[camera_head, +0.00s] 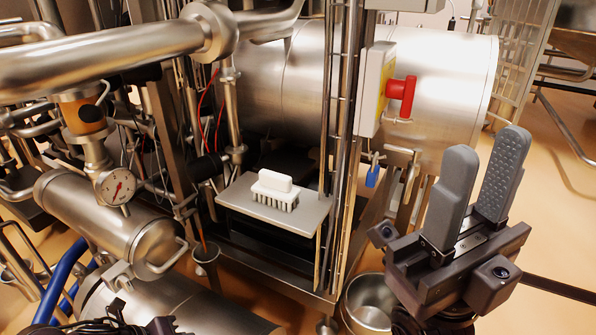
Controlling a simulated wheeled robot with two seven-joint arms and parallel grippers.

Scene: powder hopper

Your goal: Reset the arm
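My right gripper (487,140) stands upright at the right of the head view. Its two grey ribbed fingers are apart, with nothing between them. It is in front of the large steel drum and well to the right of the white brush. At the bottom left edge, a few dark parts (112,322) show that may belong to my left arm. No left fingertips can be made out there. The white brush (274,187) lies bristles down on a grey plate (234,197) in the middle of the machine frame, touched by neither gripper.
A steel drum (440,75) fills the back. A red switch handle (401,95) sticks out of a yellow and white box (375,90) on a post. A pressure gauge (117,187) and pipes crowd the left. A steel bucket (367,303) stands beside my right gripper. Floor shows at right.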

